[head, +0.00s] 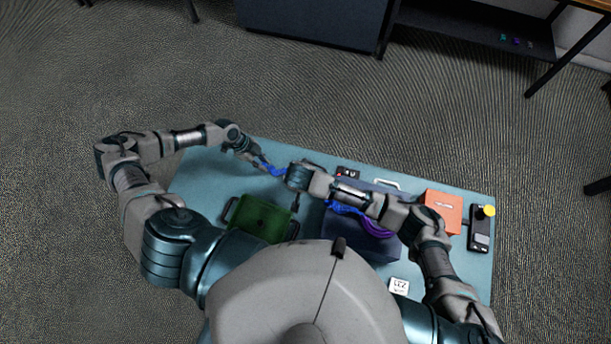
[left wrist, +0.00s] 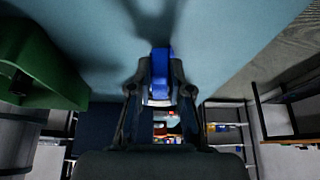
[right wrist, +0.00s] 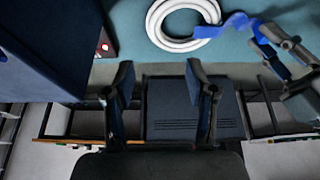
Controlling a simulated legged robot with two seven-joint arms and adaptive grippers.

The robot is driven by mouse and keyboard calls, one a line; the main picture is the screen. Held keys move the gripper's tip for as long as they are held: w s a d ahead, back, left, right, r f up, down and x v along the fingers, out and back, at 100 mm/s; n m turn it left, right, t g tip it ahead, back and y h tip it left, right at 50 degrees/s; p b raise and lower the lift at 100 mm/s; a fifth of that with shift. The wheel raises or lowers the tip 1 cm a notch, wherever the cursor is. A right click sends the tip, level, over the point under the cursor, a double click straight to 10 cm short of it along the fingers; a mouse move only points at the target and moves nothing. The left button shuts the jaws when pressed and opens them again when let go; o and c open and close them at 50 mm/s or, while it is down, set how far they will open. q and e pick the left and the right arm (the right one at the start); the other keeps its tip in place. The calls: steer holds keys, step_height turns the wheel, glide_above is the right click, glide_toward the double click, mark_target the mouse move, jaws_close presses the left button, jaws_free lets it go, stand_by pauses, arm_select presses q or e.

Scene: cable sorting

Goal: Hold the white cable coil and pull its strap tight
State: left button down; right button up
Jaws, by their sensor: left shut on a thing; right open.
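The white cable coil (right wrist: 158,22) lies on the table in the right wrist view, partly cut off by the top edge. Its blue strap (right wrist: 236,24) runs from the coil's right side to my left gripper. My left gripper (left wrist: 159,75) is shut on the blue strap, which also shows in the head view (head: 271,169). My right gripper (right wrist: 160,80) is open and empty, apart from the coil, with the coil above its fingers in its view. In the head view I cannot make out the coil; my right wrist covers that area.
A green bin (head: 262,220) and a dark blue bin (head: 335,240) with a purple cable (head: 378,230) stand on the table. A small black box with a red light (right wrist: 106,46) is beside the blue bin. An orange box (head: 443,211) and black device (head: 480,236) are at right.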

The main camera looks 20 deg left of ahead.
steer(key=x, duration=1.1)
steer(key=shift+s+f, duration=0.2)
steer(key=shift+f, duration=0.35)
arm_select(q)
steer(key=shift+d, duration=0.1)
arm_select(e)
jaws_close()
arm_select(q)
steer(key=shift+a, duration=0.3)
